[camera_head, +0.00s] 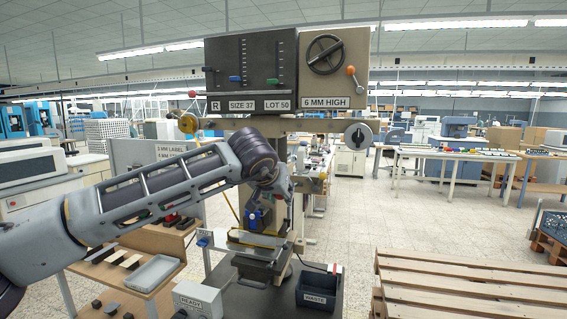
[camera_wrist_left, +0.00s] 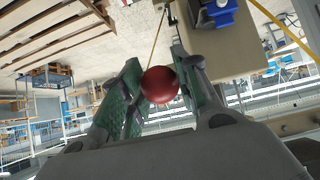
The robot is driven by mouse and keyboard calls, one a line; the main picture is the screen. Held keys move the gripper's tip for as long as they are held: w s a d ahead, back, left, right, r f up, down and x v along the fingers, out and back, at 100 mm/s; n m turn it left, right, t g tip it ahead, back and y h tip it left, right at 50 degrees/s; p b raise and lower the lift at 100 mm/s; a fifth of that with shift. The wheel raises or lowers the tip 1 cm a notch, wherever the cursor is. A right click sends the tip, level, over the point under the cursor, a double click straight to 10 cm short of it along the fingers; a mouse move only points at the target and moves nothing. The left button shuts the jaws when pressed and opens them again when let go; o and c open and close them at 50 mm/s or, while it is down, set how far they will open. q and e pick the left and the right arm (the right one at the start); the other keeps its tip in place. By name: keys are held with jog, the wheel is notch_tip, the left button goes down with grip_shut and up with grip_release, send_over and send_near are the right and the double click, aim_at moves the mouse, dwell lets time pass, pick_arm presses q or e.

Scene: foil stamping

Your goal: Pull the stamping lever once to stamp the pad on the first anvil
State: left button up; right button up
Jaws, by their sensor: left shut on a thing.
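The stamping machine (camera_head: 250,75) stands in the middle of the head view, with dark and beige panels on top. My left arm reaches across to it from the left. My left gripper (camera_wrist_left: 157,66) has its green-padded fingers on either side of a red ball knob (camera_wrist_left: 160,85) and is shut on it. In the head view my wrist hides most of the fingers and the held knob. Below the wrist are a blue part (camera_head: 254,218) and a metal work plate (camera_head: 260,238). I cannot make out the pad or tell the anvils apart. My right gripper is not in view.
A READY box (camera_head: 198,299) and a dark WASTE bin (camera_head: 319,290) stand at the machine's front. A grey tray (camera_head: 153,272) sits on the wooden bench at left. A wooden pallet stack (camera_head: 465,285) is at right, with open floor behind it.

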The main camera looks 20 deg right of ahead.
pick_arm(q)
jog(key=shift+s+a+f+b, duration=0.1)
jog(key=shift+s+f+b, duration=0.1)
jog(key=shift+f+b, duration=0.85)
jog(key=shift+f, duration=0.35)
notch_tip(320, 180, down, 3)
jog(key=shift+b, duration=0.8)
